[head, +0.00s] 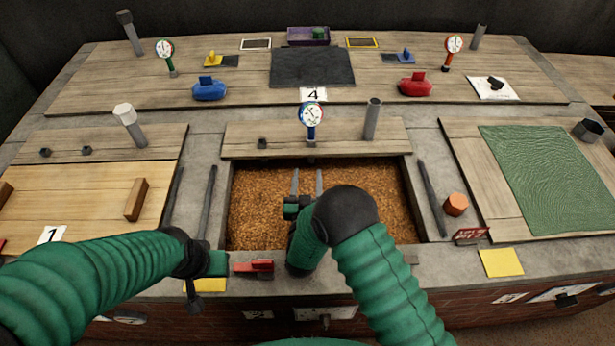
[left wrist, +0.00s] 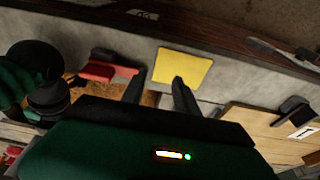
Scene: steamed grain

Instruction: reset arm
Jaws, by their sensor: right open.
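My right gripper (head: 307,182) is over the bed of brown grain (head: 385,205) in the middle of the counter. Its two light grey fingers are apart, with nothing seen between them. Whether the fingertips touch the grain I cannot tell. My left gripper (left wrist: 159,77) shows in the left wrist view with its two dark fingers apart and empty. It is near the yellow square (left wrist: 186,66) by the counter's front edge. In the head view my left arm reaches in from the left to this place, and its fingers are hard to make out there.
A red lever (head: 254,266) sits between the two arms near the front edge. A blue dial gauge (head: 311,116) and a grey post (head: 373,118) stand behind the grain. An orange block (head: 455,204) and green mat (head: 560,175) lie right. A wooden block (head: 136,199) lies left.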

